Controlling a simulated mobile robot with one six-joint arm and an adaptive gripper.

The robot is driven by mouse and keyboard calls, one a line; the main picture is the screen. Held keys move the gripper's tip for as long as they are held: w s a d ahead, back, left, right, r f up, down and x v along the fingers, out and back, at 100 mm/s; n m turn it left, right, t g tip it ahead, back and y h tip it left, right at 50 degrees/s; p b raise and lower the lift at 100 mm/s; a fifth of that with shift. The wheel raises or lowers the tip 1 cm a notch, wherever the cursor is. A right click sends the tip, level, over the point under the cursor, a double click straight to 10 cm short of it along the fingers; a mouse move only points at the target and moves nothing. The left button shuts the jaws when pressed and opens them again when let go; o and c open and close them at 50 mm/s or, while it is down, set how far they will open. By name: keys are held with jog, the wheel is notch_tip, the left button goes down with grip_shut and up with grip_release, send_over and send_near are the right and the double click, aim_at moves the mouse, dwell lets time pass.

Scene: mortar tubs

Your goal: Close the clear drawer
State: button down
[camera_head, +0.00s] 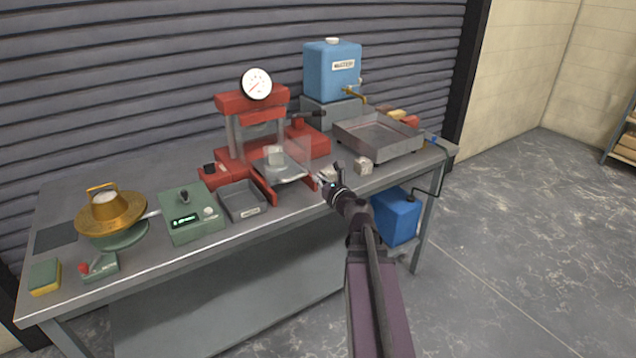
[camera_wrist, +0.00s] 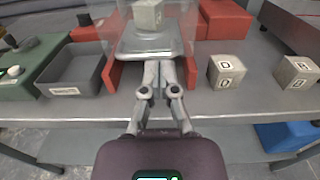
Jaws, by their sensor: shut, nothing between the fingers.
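The clear drawer (camera_head: 297,151) is a see-through panel at the front of the red press (camera_head: 250,100), standing out over a pale metal plate. In the wrist view the clear drawer (camera_wrist: 115,45) stands around the plate (camera_wrist: 150,45), with a grey cube (camera_wrist: 148,14) behind it; the cube (camera_head: 274,155) also shows in the head view. My gripper (camera_head: 327,180) is at the front right of the press. In the wrist view my gripper (camera_wrist: 163,66) has its fingers together and empty, at the plate's front edge. I cannot tell whether they touch it.
Two marked cubes (camera_wrist: 225,70) (camera_wrist: 297,72) sit on the bench right of my gripper. A grey tray (camera_wrist: 75,80) lies to the left. A larger metal tray (camera_head: 378,135) and a blue tank (camera_head: 332,70) stand at the back right. The bench (camera_head: 200,258) has a narrow clear front strip.

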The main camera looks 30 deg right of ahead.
aim_at(296, 160)
jog(key=w, duration=1.1)
jog(key=shift+a, duration=0.15)
jog(key=shift+w, duration=0.1)
jog(key=shift+a, duration=0.35)
jog(key=shift+w+d, duration=0.35)
jog(key=shift+w, duration=0.1)
jog(key=w, duration=1.6)
jog(key=shift+a, duration=0.25)
jog(key=shift+w+r, duration=0.1)
jog(key=shift+w, duration=0.05)
jog(key=shift+w, duration=0.1)
